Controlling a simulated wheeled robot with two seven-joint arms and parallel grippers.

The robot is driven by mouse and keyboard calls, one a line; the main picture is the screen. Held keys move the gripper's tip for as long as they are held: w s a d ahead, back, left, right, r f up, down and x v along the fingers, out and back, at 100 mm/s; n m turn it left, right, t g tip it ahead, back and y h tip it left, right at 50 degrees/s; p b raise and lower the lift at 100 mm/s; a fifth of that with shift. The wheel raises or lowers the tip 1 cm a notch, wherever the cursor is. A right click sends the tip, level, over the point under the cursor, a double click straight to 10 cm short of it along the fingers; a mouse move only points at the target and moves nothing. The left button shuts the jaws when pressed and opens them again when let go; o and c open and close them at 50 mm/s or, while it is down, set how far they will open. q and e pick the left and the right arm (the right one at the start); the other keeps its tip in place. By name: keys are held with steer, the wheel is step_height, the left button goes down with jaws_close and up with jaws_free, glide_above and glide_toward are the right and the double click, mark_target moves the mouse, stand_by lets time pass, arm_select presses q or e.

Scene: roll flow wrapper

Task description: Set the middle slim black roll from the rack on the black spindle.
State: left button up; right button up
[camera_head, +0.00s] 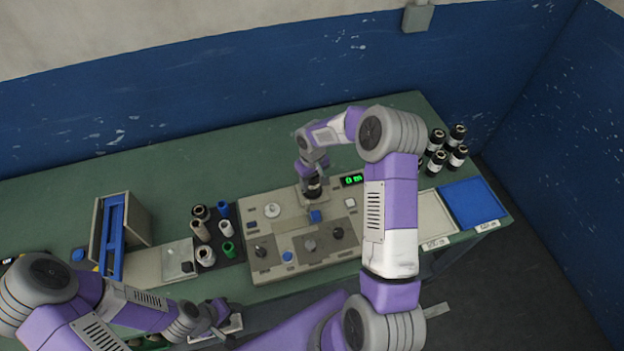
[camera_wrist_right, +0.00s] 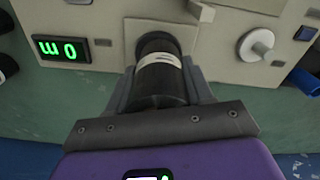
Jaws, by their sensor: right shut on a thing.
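My right gripper (camera_head: 313,190) is shut on a slim black roll with a white band, which shows clearly in the right wrist view (camera_wrist_right: 160,78). The roll stands between the fingers over a square pale plate (camera_wrist_right: 184,40) at the back of the beige machine (camera_head: 262,272). Any spindle under the roll is hidden, and I cannot tell whether the roll rests on the plate.
A green display (camera_head: 352,180) reads "0 m" beside the plate. Knobs and buttons cover the machine top. Several black rolls (camera_head: 437,160) stand at the right, behind a beige tray (camera_head: 437,222) and a blue tray (camera_head: 470,203). A blue-fronted holder (camera_head: 112,235) stands at left.

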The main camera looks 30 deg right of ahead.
arm_select(q)
steer(key=shift+s+a+f+b, duration=0.15)
steer(key=shift+f+b, duration=0.3)
steer(key=shift+f, duration=0.2)
arm_select(e)
steer(key=shift+f, duration=0.45)
steer(key=o, duration=1.6)
steer(key=shift+r, duration=0.1)
steer(key=shift+w+d+r+p, duration=0.15)
steer(key=shift+w+r+p, duration=0.05)
steer(key=shift+r+p, duration=0.55)
steer(key=shift+w+d+r+p, duration=0.1)
steer(key=shift+w+r+p, duration=0.1)
steer(key=shift+r+p, duration=0.55)
arm_select(q)
steer(key=shift+w+d+r+p, duration=0.15)
steer(key=shift+r+p, duration=0.4)
steer(key=shift+r, duration=0.7)
steer(key=shift+w+d+r+p, duration=0.1)
steer(key=shift+r+p, duration=0.45)
steer(key=shift+r, duration=0.65)
arm_select(e)
steer(key=shift+r, duration=2.35)
